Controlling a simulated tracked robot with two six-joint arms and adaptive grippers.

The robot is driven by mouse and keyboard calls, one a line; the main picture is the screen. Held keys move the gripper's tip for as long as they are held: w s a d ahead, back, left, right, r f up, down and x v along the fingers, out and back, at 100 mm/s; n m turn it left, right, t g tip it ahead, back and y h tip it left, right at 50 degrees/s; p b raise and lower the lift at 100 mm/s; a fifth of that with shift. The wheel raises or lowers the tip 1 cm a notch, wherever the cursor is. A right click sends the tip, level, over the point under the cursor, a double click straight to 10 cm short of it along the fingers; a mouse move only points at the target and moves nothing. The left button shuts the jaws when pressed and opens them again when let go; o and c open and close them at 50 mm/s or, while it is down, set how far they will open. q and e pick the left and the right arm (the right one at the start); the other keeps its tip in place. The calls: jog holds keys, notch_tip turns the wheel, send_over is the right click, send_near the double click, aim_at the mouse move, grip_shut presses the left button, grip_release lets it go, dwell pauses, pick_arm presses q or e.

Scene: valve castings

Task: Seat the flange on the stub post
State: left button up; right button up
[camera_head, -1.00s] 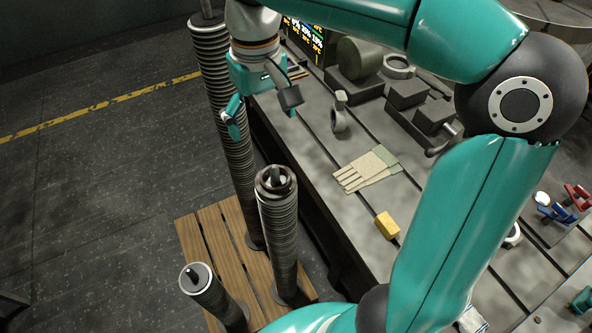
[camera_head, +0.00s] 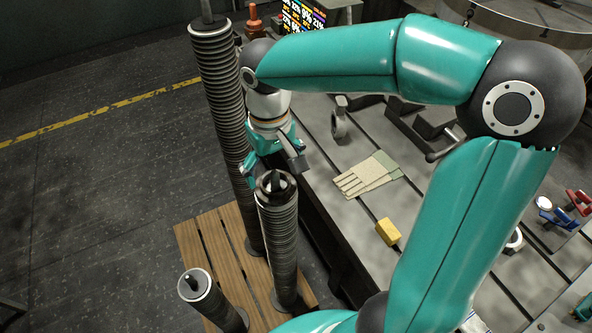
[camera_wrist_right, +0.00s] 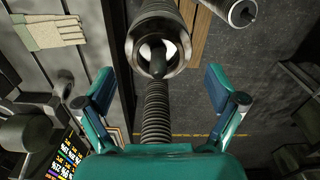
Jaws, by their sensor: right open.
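Three ribbed stacks of dark flanges stand on posts. The top flange (camera_head: 264,191) of the middle stack is a dark ring with the pointed tip of its post in its hole; it also shows in the wrist view (camera_wrist_right: 136,57). The short stack (camera_head: 202,297) at the lower left has a pale top and a stub post (camera_head: 192,283) sticking up. I cannot tell which flange the task means. My right gripper (camera_head: 274,166) is open and empty, just behind and above the middle stack's top. In the wrist view its fingers (camera_wrist_right: 160,92) are spread wide, with the ring ahead, apart from them. My left gripper is out of view.
The tall stack (camera_head: 218,90) stands close to the left of my right gripper. A slatted wooden pallet (camera_head: 205,240) is under the stacks. The slotted table (camera_head: 345,215) on the right bears gloves (camera_head: 368,176), a yellow block (camera_head: 388,232) and an upright ring (camera_head: 339,124).

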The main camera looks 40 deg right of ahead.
aim_at(279, 199)
notch_tip(279, 199, down, 4)
jog(key=shift+d+f, duration=0.1)
jog(key=shift+d, duration=0.05)
jog(key=c, duration=1.7)
